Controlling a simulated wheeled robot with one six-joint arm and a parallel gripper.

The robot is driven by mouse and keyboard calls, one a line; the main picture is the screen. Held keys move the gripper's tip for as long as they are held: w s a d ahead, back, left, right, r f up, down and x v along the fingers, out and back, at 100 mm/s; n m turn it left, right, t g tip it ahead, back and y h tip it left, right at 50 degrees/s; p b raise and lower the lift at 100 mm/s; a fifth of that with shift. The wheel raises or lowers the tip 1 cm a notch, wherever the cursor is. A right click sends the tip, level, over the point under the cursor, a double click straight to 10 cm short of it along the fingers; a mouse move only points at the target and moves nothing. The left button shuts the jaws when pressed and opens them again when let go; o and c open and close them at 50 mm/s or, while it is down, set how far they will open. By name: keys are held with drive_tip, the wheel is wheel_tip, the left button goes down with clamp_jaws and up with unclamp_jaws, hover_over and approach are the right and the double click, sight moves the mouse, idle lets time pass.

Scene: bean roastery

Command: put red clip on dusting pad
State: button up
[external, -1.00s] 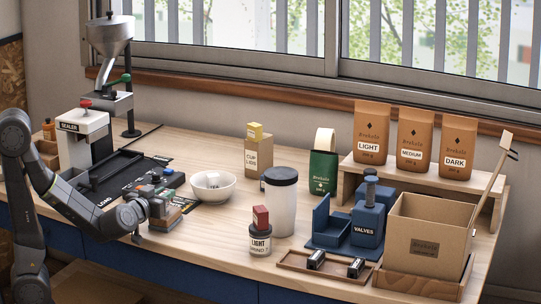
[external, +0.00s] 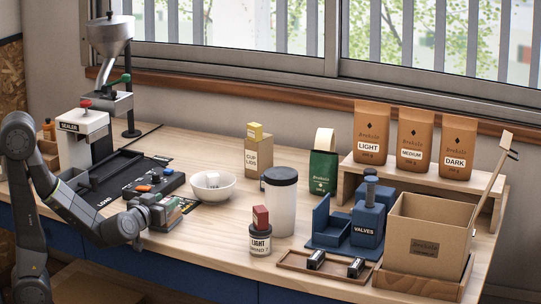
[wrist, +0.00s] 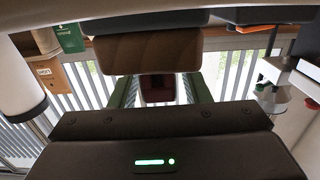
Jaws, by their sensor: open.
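My gripper (external: 163,212) is low at the front edge of the bench, left of the white bowl. In the wrist view its green fingers (wrist: 160,92) stand apart, with a dark red piece (wrist: 157,88), seemingly the red clip, between them. I cannot tell whether either finger touches it. A brown padded block (wrist: 150,50), likely the dusting pad, is close by that piece in the wrist view. A red block (external: 261,217) also sits on the LIGHT jar.
A dark tray (external: 128,192) with orange and blue pieces lies behind my gripper. The white bowl (external: 212,196) is just right of it, then the lidded tumbler (external: 281,212). The sealer (external: 80,140) stands at the left. Bare bench lies between bowl and jar.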

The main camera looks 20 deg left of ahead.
drive_tip(key=s+p, duration=0.2)
drive_tip(key=s, duration=1)
drive_tip(key=shift+r, duration=0.4)
drive_tip(key=shift+w, duration=0.15)
drive_tip(key=shift+w+f+b, duration=0.15)
drive_tip(key=shift+w+b, duration=0.3)
drive_tip(key=shift+w, duration=1.9)
drive_tip(key=shift+w+f+b, duration=0.15)
drive_tip(key=shift+w+b, duration=0.3)
drive_tip(key=shift+w, duration=2.85)
drive_tip(key=shift+s, duration=0.1)
